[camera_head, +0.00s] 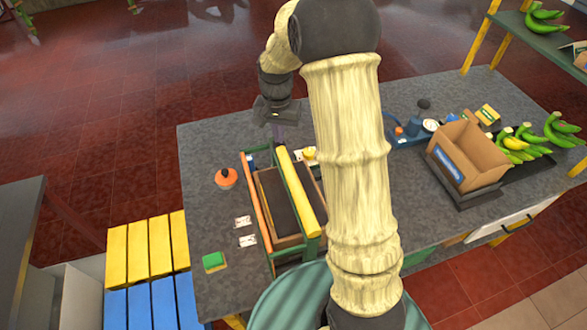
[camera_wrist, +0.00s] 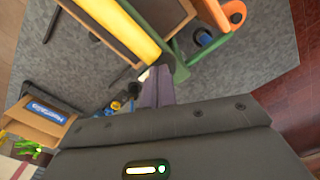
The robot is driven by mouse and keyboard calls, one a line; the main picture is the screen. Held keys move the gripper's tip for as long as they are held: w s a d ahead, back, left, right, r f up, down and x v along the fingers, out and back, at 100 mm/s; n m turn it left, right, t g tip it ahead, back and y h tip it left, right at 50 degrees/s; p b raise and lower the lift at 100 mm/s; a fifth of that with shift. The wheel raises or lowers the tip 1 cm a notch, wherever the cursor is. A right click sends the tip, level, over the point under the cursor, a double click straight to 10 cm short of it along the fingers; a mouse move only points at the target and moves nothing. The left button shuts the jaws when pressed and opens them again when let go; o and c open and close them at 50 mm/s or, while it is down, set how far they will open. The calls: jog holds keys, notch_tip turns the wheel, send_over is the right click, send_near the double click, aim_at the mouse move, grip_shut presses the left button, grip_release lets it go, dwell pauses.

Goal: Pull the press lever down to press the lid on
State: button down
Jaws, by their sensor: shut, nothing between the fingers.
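A green-framed press (camera_head: 310,246) stands on the grey worktop, with an orange bar (camera_head: 258,204) along its left side. A thick yellow bar (camera_head: 298,192), which looks like the lever, slopes across its right side and also shows in the wrist view (camera_wrist: 118,26). A dark panel in a brown surround (camera_head: 275,200) lies between the bars; I cannot tell if it is the lid. My gripper (camera_head: 277,132) is beyond the far end of the press. In the wrist view, its fingers (camera_wrist: 157,84) are shut and empty, close to the green frame's corner; contact is unclear. My arm hides part of the worktop to the right.
A cardboard box (camera_head: 468,154) sits on a dark stand at the right, beside green bananas (camera_head: 525,142). A blue device with a dial (camera_head: 411,131) is behind it. An orange-red pot (camera_head: 226,177), cards (camera_head: 245,230) and a green block (camera_head: 214,261) lie left of the press.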

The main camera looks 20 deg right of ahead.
jog(key=shift+f, duration=0.15)
notch_tip(320, 180, up, 8)
jog(key=p, duration=0.6)
dwell(0.5)
dwell(0.6)
